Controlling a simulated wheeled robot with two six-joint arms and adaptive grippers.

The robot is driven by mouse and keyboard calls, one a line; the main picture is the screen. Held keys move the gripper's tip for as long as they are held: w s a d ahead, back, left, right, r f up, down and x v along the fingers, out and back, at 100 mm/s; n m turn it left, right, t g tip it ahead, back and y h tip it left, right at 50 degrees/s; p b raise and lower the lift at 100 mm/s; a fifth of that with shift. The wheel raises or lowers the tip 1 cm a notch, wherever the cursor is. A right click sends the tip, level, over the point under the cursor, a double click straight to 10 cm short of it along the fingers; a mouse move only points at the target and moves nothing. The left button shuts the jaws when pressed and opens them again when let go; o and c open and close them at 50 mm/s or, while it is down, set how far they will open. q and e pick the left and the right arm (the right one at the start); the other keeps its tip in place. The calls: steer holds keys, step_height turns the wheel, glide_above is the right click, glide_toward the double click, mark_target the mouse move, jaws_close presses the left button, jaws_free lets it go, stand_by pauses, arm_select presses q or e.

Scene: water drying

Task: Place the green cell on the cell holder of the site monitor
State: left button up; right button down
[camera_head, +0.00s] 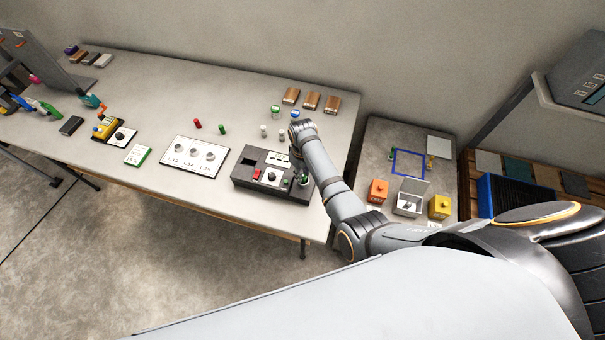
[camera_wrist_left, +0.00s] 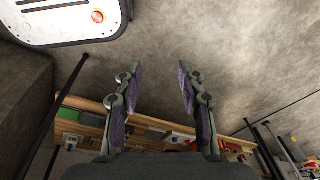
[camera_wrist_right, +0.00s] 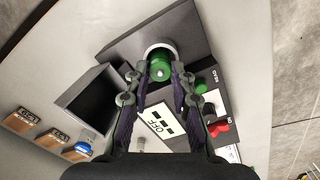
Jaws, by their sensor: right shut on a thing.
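The site monitor (camera_head: 245,178) is a dark grey box near the front right of the long table. It also shows in the right wrist view (camera_wrist_right: 195,40), with an OFF label, a red control and a green one. The green cell (camera_wrist_right: 160,66) is a short green cylinder between the fingertips of my right gripper (camera_wrist_right: 162,78), which is shut on it. A pale ring, which looks like the cell holder (camera_wrist_right: 152,48), shows around its far side. I cannot tell whether the cell is fully seated. My left gripper (camera_wrist_left: 160,77) is open and empty, away from the monitor.
Wooden blocks (camera_head: 312,101) and small capped cylinders (camera_head: 276,112) stand behind the monitor. A white panel with three dials (camera_head: 194,156) lies left of it. A lower side table (camera_head: 385,140) holds orange and yellow boxes. The table's front edge is close to the monitor.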

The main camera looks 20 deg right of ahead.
steer(key=shift+s+r, duration=0.1)
steer(key=shift+s, duration=0.15)
steer(key=c, duration=1.4)
jaws_free()
steer(key=shift+f, duration=0.2)
steer(key=shift+o, duration=1.3)
steer(key=shift+r, duration=0.25)
step_height(320, 180, up, 7)
steer(key=p, duration=0.7)
steer(key=shift+r+b, duration=0.3)
arm_select(q)
step_height(320, 180, up, 6)
steer(key=s, duration=0.2)
steer(key=shift+a, duration=0.2)
arm_select(e)
step_height(320, 180, up, 4)
steer(key=shift+r, duration=0.2)
arm_select(q)
steer(key=shift+s, duration=0.1)
